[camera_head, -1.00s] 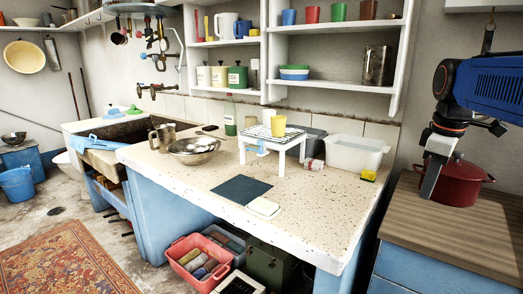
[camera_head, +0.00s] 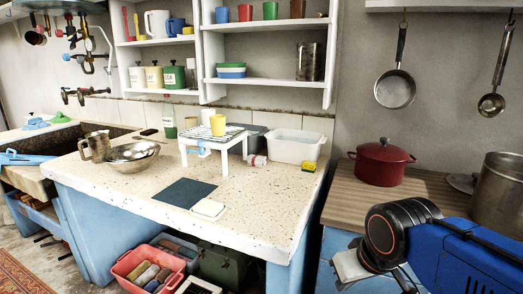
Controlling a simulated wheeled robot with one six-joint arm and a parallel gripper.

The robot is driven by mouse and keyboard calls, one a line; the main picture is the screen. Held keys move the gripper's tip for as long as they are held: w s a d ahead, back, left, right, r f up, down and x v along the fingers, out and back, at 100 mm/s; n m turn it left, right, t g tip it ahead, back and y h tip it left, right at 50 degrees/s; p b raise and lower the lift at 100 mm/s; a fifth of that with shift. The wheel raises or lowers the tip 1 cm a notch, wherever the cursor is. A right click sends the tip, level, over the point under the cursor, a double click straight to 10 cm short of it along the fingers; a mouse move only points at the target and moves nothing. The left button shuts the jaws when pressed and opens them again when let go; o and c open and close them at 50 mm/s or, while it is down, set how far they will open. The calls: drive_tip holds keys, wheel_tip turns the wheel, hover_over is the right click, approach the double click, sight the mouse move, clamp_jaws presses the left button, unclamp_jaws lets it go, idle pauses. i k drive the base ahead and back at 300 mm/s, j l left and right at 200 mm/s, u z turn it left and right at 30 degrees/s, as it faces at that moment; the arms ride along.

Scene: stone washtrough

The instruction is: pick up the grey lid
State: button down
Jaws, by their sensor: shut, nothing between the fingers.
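A grey lid (camera_head: 460,183) lies on the wooden-topped counter (camera_head: 342,207) at the right, partly hidden behind a large steel pot. It looks flat with a small dark knob, though it is small in view. My gripper (camera_head: 350,268) is at the lower right, in front of the counter, below and left of the lid and well apart from it. It is shut and empty. My arm hides part of the counter's front.
The large steel pot (camera_head: 500,195) stands right against the lid's side in view. A red lidded pot (camera_head: 382,162) stands left of the lid. A pan (camera_head: 395,88) and a ladle (camera_head: 492,104) hang above. The speckled worktop (camera_head: 270,205) lies left.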

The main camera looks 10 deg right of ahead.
sight(465, 183)
drive_tip(key=z, duration=1.55)
